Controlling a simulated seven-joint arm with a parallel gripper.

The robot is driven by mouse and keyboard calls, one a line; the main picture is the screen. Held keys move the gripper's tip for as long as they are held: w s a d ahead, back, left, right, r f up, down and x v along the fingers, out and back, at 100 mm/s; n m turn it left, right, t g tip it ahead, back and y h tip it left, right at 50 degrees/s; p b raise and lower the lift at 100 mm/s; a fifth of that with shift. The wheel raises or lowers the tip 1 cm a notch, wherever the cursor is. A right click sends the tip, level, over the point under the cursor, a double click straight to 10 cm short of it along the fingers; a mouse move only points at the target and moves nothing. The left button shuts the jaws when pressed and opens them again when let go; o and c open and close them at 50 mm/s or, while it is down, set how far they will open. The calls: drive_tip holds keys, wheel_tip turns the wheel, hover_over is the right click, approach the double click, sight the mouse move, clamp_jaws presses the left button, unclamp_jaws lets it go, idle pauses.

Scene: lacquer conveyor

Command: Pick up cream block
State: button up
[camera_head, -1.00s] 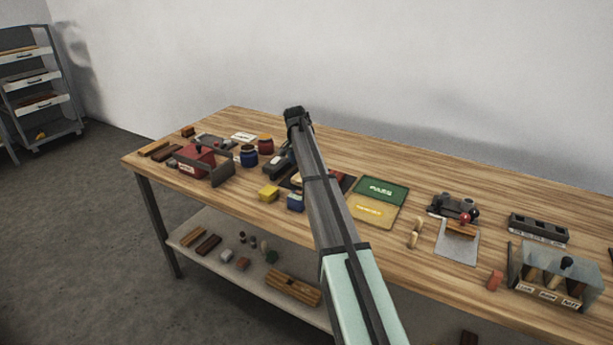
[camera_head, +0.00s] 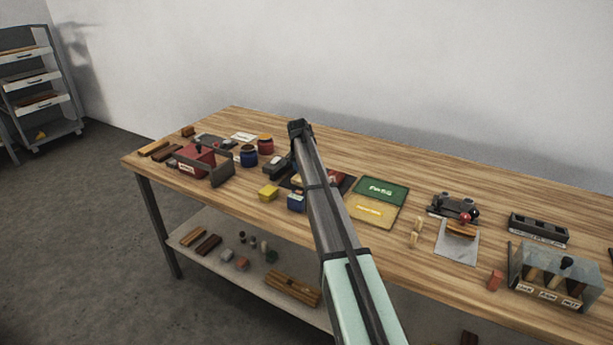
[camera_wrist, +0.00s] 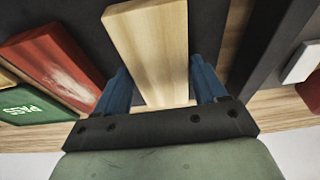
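The cream block (camera_wrist: 150,45) is a long pale wooden piece over a dark surface in the wrist view. It reaches down between the two blue fingers of my gripper (camera_wrist: 165,85). The fingers are apart, one on each side of the block. A gap shows at the left finger; the right finger is close to the block's edge, and I cannot tell if it touches. In the head view my arm covers most of this spot, and the fingers cannot be made out there.
A red block (camera_wrist: 55,65) lies left of the cream block, near the green PASS area (camera_head: 380,190). A red box (camera_head: 195,160) and jars stand further left.

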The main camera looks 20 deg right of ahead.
drive_tip(key=c, duration=0.8)
drive_tip(key=shift+o, duration=0.2)
